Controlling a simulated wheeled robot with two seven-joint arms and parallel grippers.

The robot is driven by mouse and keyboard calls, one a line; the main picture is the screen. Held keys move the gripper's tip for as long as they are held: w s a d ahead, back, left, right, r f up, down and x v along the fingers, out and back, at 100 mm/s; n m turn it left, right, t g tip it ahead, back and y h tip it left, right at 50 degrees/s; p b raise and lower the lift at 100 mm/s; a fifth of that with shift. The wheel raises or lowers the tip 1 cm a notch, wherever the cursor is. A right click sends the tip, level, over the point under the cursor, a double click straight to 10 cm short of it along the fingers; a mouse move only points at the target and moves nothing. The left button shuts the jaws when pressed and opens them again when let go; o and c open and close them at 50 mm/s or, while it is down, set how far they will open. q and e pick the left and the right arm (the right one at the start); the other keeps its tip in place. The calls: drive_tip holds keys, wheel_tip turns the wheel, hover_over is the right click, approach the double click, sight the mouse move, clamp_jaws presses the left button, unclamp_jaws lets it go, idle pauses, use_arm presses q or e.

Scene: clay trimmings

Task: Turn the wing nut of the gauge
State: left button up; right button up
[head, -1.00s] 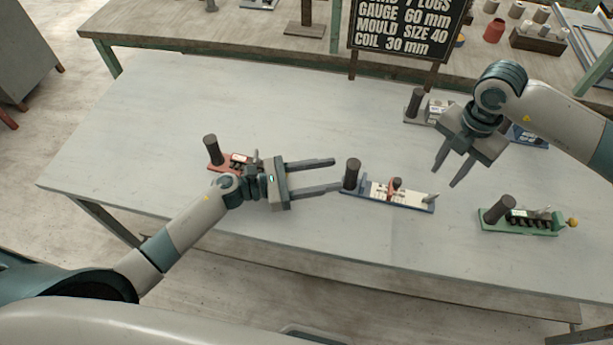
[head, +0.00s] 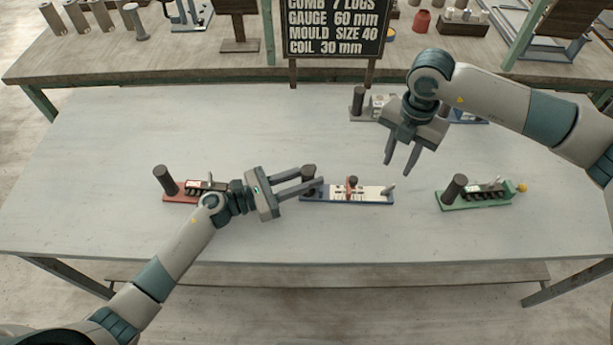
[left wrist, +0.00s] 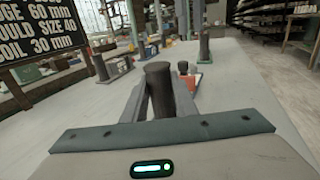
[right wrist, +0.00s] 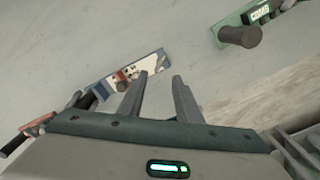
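The gauge (head: 372,195) is the blue-based tool with a white plate, a dark upright handle (head: 308,173) at its left end and a small red-brown slider (head: 352,187) midway. The wing nut is too small to tell apart from the slider. My left gripper (head: 317,176) is open at the handle; in the left wrist view the handle (left wrist: 158,90) stands between its fingers, and contact is unclear. My right gripper (head: 398,167) is open and empty, above and right of the slider, pointing down. The gauge also shows ahead of its fingers in the right wrist view (right wrist: 145,72).
A red tool (head: 180,192) lies left of the gauge and a green tool (head: 480,198) lies right of it. A grey tool (head: 372,110) and a blue one are behind my right arm. A sign board (head: 333,28) stands at the back.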

use_arm(q)
clamp_jaws()
use_arm(e)
drive_tip(key=shift+c, duration=0.7)
drive_tip(key=shift+n, duration=0.3)
